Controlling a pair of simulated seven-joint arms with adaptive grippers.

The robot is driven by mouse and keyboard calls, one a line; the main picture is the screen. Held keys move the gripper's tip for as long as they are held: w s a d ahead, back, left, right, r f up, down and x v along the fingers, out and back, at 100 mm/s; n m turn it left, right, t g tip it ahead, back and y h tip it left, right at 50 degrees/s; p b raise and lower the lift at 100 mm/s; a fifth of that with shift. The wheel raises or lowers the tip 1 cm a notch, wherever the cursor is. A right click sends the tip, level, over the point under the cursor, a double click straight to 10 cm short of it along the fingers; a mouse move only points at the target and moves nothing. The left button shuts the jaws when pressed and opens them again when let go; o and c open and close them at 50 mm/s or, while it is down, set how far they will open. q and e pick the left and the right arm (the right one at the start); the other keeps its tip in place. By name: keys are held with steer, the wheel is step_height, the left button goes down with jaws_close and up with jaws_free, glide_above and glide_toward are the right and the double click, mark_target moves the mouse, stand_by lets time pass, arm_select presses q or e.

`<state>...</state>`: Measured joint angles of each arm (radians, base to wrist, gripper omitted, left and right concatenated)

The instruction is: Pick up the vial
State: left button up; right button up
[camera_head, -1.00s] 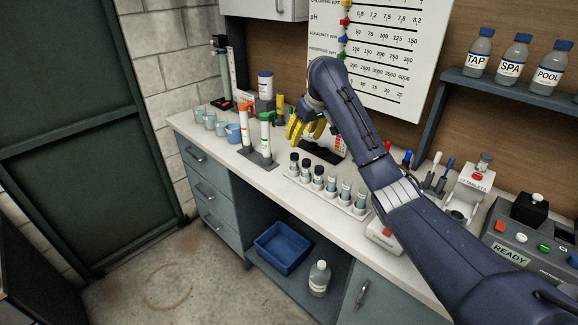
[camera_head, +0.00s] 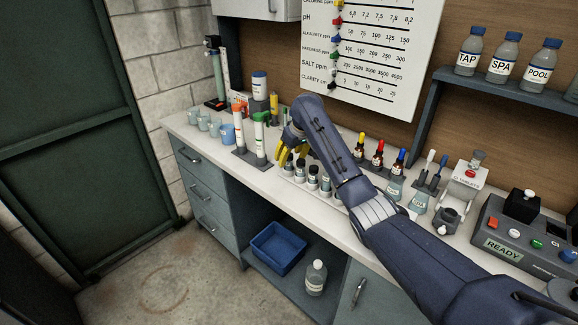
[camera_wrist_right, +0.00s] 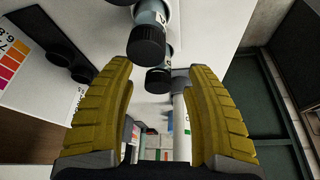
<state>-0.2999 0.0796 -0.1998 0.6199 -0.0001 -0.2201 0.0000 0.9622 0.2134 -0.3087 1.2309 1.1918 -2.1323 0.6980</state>
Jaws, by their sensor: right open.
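Several vials (camera_head: 312,180) with black caps stand upright in a row in a white rack (camera_head: 292,182) on the counter. My right gripper (camera_head: 286,152), with yellow fingers, is at the left end of this row and hides part of it. In the right wrist view, my right gripper (camera_wrist_right: 160,85) is open. A black-capped vial (camera_wrist_right: 157,80) shows between its fingers, with a visible gap on either side. Another vial (camera_wrist_right: 148,40) shows just past the fingertips. I cannot tell how far below the fingers the nearer cap is. My left gripper is not in view.
Blue cups (camera_head: 227,133) stand farther left. Dropper bottles (camera_head: 377,157) and a grey READY device (camera_head: 510,235) are to the right.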

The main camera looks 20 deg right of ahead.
mark_target(289, 162)
steer(key=shift+x, duration=2)
steer(key=shift+o, duration=0.3)
steer(key=shift+d, duration=0.1)
jaws_close()
